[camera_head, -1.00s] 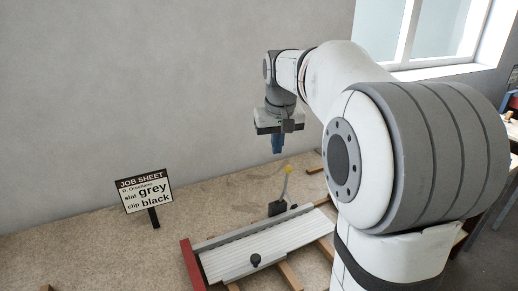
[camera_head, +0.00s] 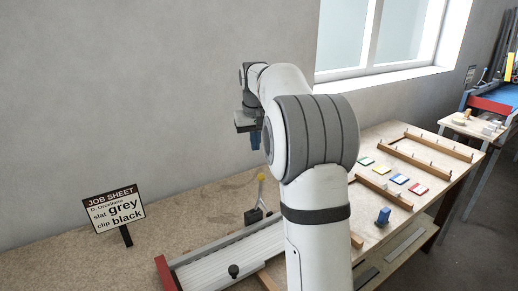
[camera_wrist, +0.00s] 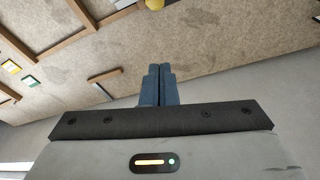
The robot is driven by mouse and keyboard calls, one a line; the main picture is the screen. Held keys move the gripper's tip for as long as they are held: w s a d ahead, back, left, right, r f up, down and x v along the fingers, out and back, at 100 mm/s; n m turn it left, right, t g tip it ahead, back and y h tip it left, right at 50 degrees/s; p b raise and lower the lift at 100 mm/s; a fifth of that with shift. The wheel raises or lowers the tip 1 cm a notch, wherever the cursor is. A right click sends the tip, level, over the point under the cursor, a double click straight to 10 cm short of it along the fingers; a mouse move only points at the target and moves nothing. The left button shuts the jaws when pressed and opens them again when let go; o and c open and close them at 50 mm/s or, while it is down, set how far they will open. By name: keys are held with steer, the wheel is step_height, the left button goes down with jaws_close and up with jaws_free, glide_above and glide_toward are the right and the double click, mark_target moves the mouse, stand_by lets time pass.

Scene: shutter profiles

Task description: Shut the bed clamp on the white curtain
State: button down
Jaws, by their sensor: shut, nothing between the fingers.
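The white curtain (camera_head: 228,262) of ribbed slats lies on the bench at the lower middle of the head view, partly hidden by my arm. The bed clamp (camera_head: 254,215) stands at its far edge, a black base with a raised lever ending in a yellow knob (camera_head: 261,177). The lever stands nearly upright. In the wrist view a yellow knob (camera_wrist: 154,4) is cut off by the top edge. My gripper (camera_head: 255,140) hangs above and behind the clamp, blue fingers pointing down, apart from it. In the wrist view its fingers (camera_wrist: 160,72) are together and empty.
A job sheet sign (camera_head: 114,208) reading slat grey, clip black stands to the left. A black knob (camera_head: 234,270) sits at the curtain's near edge, by a red end bar (camera_head: 165,274). Wooden rails (camera_head: 424,147) and coloured cards (camera_head: 400,179) lie to the right.

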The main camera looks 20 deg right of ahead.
step_height(320, 180, down, 8)
steer(key=s+p, duration=0.2)
steer(key=shift+s+r, duration=0.2)
steer(key=shift+r, duration=0.05)
